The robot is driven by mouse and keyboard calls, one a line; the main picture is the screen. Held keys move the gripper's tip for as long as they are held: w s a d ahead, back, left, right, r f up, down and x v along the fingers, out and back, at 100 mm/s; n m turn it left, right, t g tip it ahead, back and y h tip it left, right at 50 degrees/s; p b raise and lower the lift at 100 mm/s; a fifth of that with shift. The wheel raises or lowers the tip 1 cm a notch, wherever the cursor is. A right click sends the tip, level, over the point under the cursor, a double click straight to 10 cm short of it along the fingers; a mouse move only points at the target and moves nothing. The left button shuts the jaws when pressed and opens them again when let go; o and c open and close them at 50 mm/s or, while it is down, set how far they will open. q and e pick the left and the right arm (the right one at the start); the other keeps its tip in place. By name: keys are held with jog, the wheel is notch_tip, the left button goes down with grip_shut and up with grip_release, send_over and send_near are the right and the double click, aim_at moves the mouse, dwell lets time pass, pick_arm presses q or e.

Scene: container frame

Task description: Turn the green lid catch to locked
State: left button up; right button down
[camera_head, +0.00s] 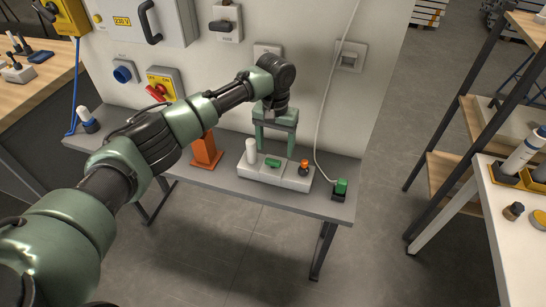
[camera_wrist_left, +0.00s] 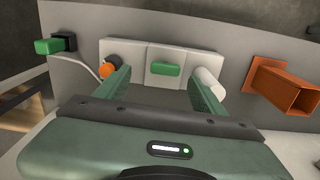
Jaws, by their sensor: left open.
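The green lid catch (camera_head: 272,163) is a small rounded bar on the middle section of a white block (camera_head: 289,180) on the grey bench. In the left wrist view the catch (camera_wrist_left: 165,69) lies crosswise, left to right. My left gripper (camera_head: 275,147) points down from above, just behind and over the catch. Its green fingers are wide apart. In the wrist view the gripper (camera_wrist_left: 163,88) has nothing between its fingers, and the catch shows beyond them, apart from both. My right gripper is not in view.
A white cylinder (camera_head: 251,151) and an orange knob (camera_head: 303,167) stand either side of the catch. An orange bracket (camera_head: 207,151) is to the left, a green plug (camera_head: 341,187) with a cable to the right. The wall panel with switches (camera_head: 228,20) rises close behind.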

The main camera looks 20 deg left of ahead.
aim_at(273, 160)
pick_arm(q)
jog(key=shift+w+a+r, duration=0.3)
jog(key=shift+a+r, duration=0.15)
jog(key=shift+r, duration=0.05)
notch_tip(273, 160, down, 8)
jog(key=shift+r+p, duration=0.2)
jog(key=shift+p, duration=0.45)
jog(key=shift+c, duration=0.3)
jog(key=c, duration=1.3)
